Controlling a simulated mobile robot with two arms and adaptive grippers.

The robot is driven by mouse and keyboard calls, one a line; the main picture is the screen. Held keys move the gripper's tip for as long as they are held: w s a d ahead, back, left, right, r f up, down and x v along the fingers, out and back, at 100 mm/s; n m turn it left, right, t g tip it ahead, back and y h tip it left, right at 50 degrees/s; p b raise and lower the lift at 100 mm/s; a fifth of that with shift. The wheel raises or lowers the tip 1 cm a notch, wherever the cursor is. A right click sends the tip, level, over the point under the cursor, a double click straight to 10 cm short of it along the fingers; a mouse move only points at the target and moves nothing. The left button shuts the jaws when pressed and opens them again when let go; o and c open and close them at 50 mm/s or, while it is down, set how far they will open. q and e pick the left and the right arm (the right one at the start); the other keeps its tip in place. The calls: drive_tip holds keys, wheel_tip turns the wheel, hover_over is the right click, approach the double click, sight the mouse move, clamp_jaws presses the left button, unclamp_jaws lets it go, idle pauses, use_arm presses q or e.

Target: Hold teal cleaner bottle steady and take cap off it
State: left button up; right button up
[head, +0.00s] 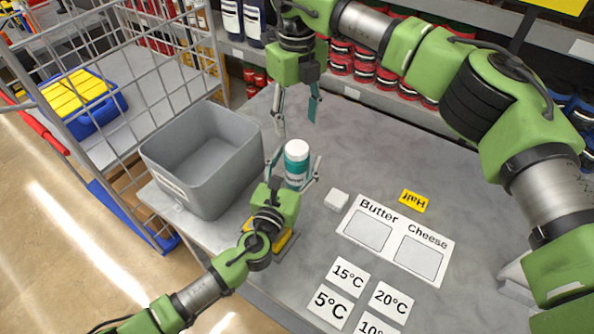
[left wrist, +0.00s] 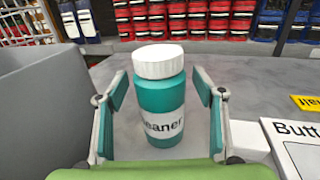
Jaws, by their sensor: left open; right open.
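The teal cleaner bottle (head: 296,166) stands upright on the grey table, right of the grey bin. Its white cap (head: 297,150) is on top. In the left wrist view the bottle (left wrist: 159,104) shows a white label reading "eaner", with the cap (left wrist: 158,61) above. My left gripper (head: 293,172) is open, its fingers on either side of the bottle, with gaps visible between fingers and bottle in the left wrist view. My right gripper (head: 297,108) is open and empty, pointing down, behind and above the bottle in the head view.
A grey bin (head: 160,158) stands left of the bottle. A small white block (head: 337,199), a yellow "Half" card (head: 413,201), a Butter/Cheese sheet (head: 396,243) and temperature cards (head: 330,304) lie to the right. A wire cart (head: 90,140) stands at the left. Shelves line the back.

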sight(297, 147)
use_arm(q)
drive_tip(key=shift+s, duration=0.1)
clamp_jaws()
use_arm(e)
drive_tip(key=m, duration=1.8)
drive_tip(key=shift+m, duration=0.4)
drive_tip(key=m, duration=0.4)
drive_tip(key=shift+m, duration=0.4)
drive_tip(key=m, duration=0.3)
drive_tip(key=shift+f, duration=4)
